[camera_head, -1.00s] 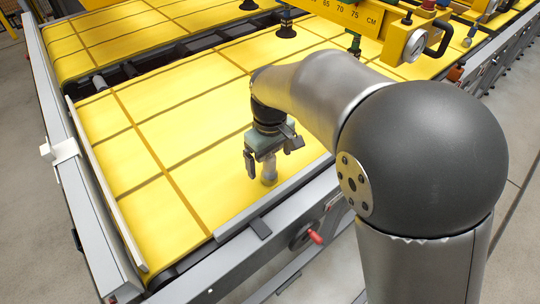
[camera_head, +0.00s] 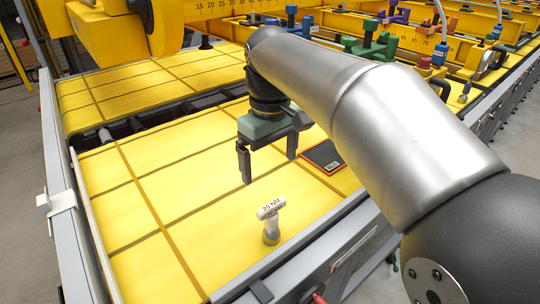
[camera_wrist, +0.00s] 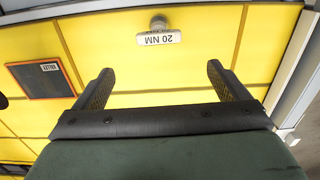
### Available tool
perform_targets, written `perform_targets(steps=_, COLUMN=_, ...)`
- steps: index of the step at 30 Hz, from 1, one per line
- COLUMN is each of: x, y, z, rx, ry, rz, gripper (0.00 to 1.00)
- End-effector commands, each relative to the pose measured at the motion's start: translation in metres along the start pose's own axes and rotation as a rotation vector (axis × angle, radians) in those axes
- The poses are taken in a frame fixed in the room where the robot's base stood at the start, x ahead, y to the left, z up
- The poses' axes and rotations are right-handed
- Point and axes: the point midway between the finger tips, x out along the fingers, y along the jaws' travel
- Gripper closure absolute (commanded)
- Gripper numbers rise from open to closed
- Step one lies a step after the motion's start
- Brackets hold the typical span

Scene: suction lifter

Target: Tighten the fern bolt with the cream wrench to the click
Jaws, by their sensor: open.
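The cream wrench (camera_head: 271,210) is a pale T-handled tool marked "20 NM". It stands upright in a small grey round holder (camera_head: 271,237) on the yellow surface. In the wrist view the wrench handle (camera_wrist: 159,38) lies ahead of and between the fingers, clear of them. My gripper (camera_head: 268,170) is open and empty, above the wrench and apart from it. A green clamp-like part (camera_head: 370,42) stands on the yellow lifter beam at the back. I cannot make out the fern bolt itself or tell if it is on this part.
A dark, red-edged pad (camera_head: 323,157) lies on the surface to the right of my gripper. The yellow lifter frame (camera_head: 215,10) with a scale hangs over the back. Blue, purple and red fittings crowd the beams at back right. A grey rail (camera_head: 300,245) borders the surface.

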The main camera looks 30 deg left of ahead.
Motion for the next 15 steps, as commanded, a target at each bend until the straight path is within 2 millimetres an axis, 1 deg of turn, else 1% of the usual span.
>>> perform_targets(steps=3, x=-0.008, y=0.000, z=0.000, rx=0.001, ry=0.000, rz=0.000, gripper=0.06)
perform_targets(steps=11, x=-0.010, y=0.000, z=0.000, rx=0.002, ry=0.000, rz=0.000, gripper=0.06)
perform_targets(steps=14, x=-0.008, y=0.011, z=0.011, rx=0.037, ry=0.002, rz=-0.001, gripper=0.06)
perform_targets(steps=15, x=-0.007, y=0.021, z=0.022, rx=0.071, ry=0.004, rz=-0.001, gripper=0.06)
